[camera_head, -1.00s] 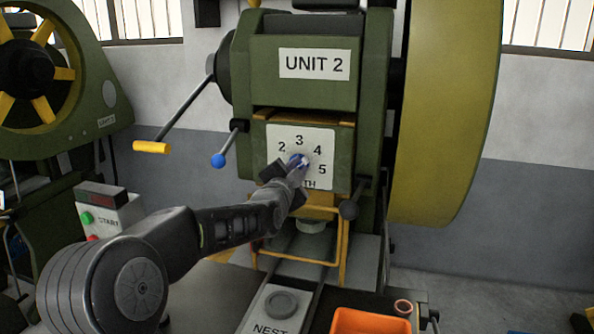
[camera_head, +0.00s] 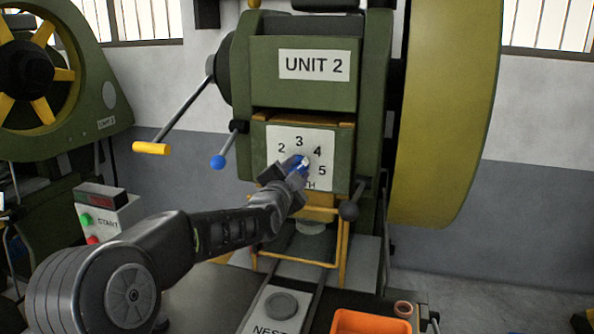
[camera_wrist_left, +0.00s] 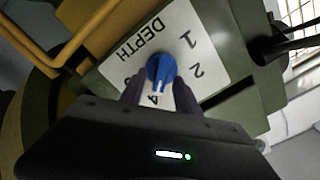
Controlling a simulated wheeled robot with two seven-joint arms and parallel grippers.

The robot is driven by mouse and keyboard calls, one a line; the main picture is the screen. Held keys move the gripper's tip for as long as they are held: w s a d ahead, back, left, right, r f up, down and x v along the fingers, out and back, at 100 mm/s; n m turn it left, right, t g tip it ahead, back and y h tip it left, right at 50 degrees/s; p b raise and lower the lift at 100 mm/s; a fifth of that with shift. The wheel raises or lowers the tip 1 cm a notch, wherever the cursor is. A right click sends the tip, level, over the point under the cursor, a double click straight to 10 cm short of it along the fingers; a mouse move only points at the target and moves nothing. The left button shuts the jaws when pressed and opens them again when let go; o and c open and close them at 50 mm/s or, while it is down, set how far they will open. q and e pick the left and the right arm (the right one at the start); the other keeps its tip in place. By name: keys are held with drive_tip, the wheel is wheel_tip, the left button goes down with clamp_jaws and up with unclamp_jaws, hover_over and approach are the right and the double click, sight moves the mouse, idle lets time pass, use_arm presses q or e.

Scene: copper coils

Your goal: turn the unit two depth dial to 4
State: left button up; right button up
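The unit two depth dial is a blue knob (camera_head: 301,164) with a white pointer mark, set on a white numbered plate (camera_head: 285,136) on the green press. In the left wrist view, the knob (camera_wrist_left: 161,70) has its pointer toward the 4, which is partly hidden. My left gripper (camera_head: 286,173) is right in front of the dial. In the left wrist view, its dark fingers (camera_wrist_left: 160,92) stand open on either side of the knob, with some white plate showing between. It hides the plate's lower left. My right gripper is out of view.
A blue-tipped lever (camera_head: 218,161) and a yellow-handled crank (camera_head: 152,148) stick out left of the plate. A black ball lever (camera_head: 349,210) is at lower right. An orange bin (camera_head: 370,323) and a nest block (camera_head: 277,304) lie below. A start box (camera_head: 108,211) stands left.

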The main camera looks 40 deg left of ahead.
use_arm(q)
drive_tip(key=b+v, duration=0.1)
drive_tip(key=v, duration=0.6)
idle(0.4)
